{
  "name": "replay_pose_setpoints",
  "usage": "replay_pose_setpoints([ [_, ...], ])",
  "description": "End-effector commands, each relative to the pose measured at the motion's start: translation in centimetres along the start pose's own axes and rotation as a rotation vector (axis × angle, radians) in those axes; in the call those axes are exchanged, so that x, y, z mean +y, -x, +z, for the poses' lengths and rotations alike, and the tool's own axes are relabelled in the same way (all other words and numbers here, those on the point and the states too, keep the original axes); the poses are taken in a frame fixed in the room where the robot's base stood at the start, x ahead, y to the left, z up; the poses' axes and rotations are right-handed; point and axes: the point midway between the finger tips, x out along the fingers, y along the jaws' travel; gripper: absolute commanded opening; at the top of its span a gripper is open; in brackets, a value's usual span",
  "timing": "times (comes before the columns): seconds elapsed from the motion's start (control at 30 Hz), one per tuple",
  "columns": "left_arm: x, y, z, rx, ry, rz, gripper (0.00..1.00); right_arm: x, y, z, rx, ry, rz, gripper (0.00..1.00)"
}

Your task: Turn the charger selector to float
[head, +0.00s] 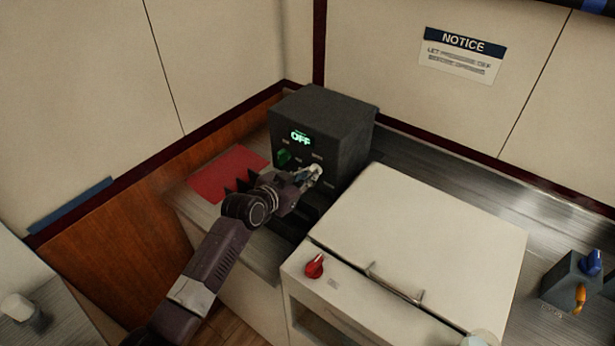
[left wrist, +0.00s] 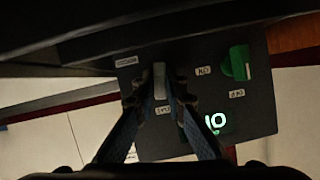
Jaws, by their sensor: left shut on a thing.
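Small labels surround the knob, too blurred to read surely. A green switch (left wrist: 237,63) beside it has ON and OFF labels; it also shows in the head view (head: 284,157). My right gripper is out of view.
A red mat (head: 225,174) lies left of the charger. A white-lidded unit (head: 430,235) with a red knob (head: 315,266) and a handle stands in front at right. A grey box (head: 570,283) with blue and orange parts is at far right. A notice (head: 463,53) hangs behind.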

Motion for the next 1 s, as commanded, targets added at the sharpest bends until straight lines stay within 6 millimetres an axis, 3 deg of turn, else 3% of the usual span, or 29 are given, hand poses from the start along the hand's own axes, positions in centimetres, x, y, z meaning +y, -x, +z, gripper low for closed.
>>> replay_pose_setpoints([
  [0.4,-0.19,-0.06,-0.43,0.01,0.155,0.063,0.0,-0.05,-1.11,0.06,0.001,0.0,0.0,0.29],
  [0.9,-0.16,-0.04,-0.62,0.013,0.175,0.07,0.0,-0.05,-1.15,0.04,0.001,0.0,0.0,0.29],
  [0.93,-0.15,-0.04,-0.62,0.013,0.175,0.07,0.12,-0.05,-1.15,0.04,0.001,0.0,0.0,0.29],
  [1.0,-0.15,-0.04,-0.61,0.013,0.175,0.07,0.2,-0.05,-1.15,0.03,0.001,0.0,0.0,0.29],
])
